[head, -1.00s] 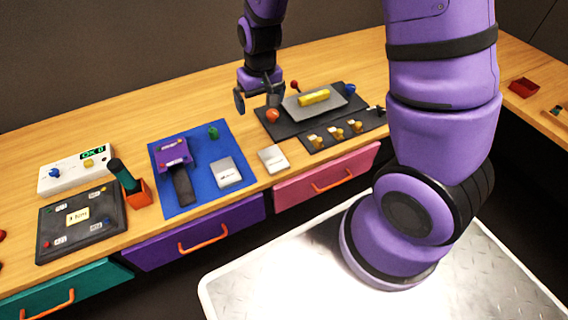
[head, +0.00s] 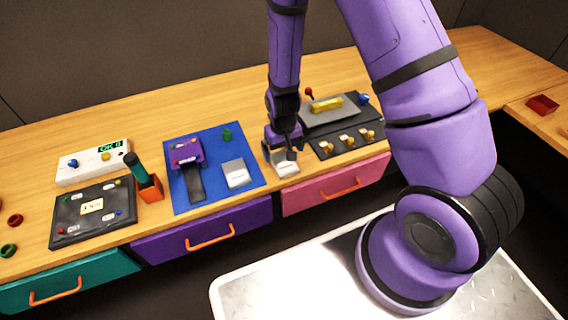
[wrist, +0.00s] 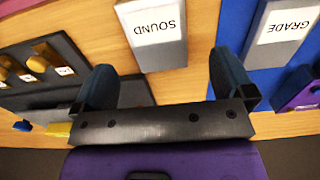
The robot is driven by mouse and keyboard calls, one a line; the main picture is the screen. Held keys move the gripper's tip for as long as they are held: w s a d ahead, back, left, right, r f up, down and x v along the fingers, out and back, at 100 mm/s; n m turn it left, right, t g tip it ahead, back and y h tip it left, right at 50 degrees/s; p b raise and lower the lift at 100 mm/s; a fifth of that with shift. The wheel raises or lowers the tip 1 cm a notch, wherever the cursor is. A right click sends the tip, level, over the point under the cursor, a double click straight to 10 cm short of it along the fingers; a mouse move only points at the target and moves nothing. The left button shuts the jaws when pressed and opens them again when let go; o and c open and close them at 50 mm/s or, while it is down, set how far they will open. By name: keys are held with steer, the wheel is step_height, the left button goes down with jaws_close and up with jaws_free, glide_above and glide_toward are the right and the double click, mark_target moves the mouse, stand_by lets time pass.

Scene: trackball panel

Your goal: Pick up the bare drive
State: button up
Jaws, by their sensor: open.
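A silver-grey drive labelled SOUND (wrist: 157,33) lies on the bare wood of the bench, right of the blue mat. In the head view this drive (head: 287,171) is partly hidden by my gripper (head: 280,156). A similar drive labelled GRADE (wrist: 283,30) lies on the blue mat; it also shows in the head view (head: 237,172). My gripper is open and points down over the SOUND drive. In the wrist view its fingers (wrist: 165,75) stand apart, one towards each side of that drive. I cannot tell whether they touch it.
A purple device (head: 185,153) and a green knob (head: 226,134) are on the blue mat (head: 212,190). Right of my gripper are a black panel with yellow switches (head: 345,141) and a grey plate with a yellow bar (head: 328,104). An orange holder (head: 150,189) stands further left.

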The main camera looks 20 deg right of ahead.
mark_target(284, 162)
steer(key=shift+w+d+f, duration=0.15)
steer(key=shift+f, duration=2.55)
steer(key=c, duration=0.8)
